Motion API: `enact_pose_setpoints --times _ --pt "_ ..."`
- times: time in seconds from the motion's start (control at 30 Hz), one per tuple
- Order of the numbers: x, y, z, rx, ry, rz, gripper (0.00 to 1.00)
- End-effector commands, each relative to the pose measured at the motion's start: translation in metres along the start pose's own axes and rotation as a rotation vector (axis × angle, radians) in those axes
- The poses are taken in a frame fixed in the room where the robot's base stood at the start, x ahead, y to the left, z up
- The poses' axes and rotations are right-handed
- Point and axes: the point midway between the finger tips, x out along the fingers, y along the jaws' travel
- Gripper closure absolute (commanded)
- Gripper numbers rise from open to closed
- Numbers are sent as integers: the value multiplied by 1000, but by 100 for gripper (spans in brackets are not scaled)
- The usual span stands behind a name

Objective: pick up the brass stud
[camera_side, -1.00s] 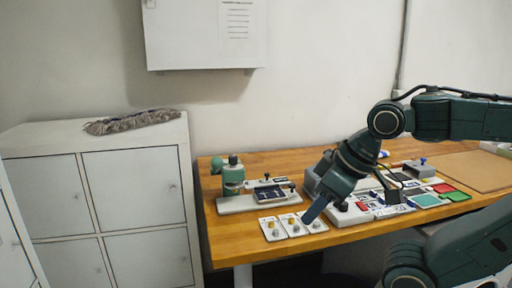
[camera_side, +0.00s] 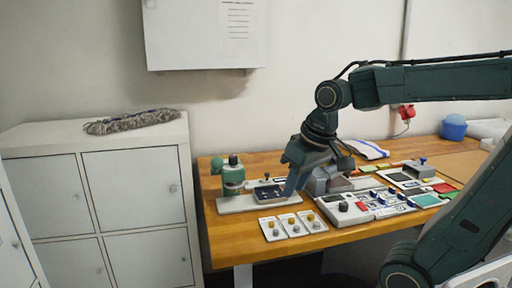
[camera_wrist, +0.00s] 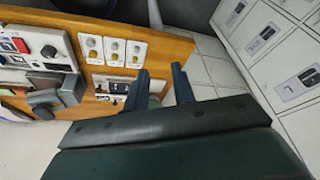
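Three white cards with small studs lie near the front edge of the table. The card nearest the control box carries brass-coloured studs (camera_wrist: 92,48), which also show in the side view (camera_side: 312,221). The middle card (camera_wrist: 114,50) and the far card (camera_wrist: 136,52) look to hold greyer studs in the wrist view, though the side view shows yellowish tops. I cannot tell for certain which stud is meant. My gripper (camera_wrist: 160,84) is open, with nothing visible between its fingers. In the side view my gripper (camera_side: 292,188) is behind and above the cards, apart from them.
A grey control box (camera_side: 345,211) with knobs stands right of the cards. A green press (camera_side: 232,176) on a white base stands at the left. Coloured trays (camera_side: 428,200) lie to the right. The table's front edge (camera_side: 262,258) is just before the cards.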

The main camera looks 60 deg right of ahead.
Motion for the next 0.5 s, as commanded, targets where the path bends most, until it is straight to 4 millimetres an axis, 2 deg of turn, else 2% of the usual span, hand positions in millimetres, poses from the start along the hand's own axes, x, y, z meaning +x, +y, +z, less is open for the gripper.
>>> enact_pose_setpoints --times 0.2,0.5 --pt "20 30 -37 156 -84 42 75" --pt "57 83 -76 367 -191 89 75"
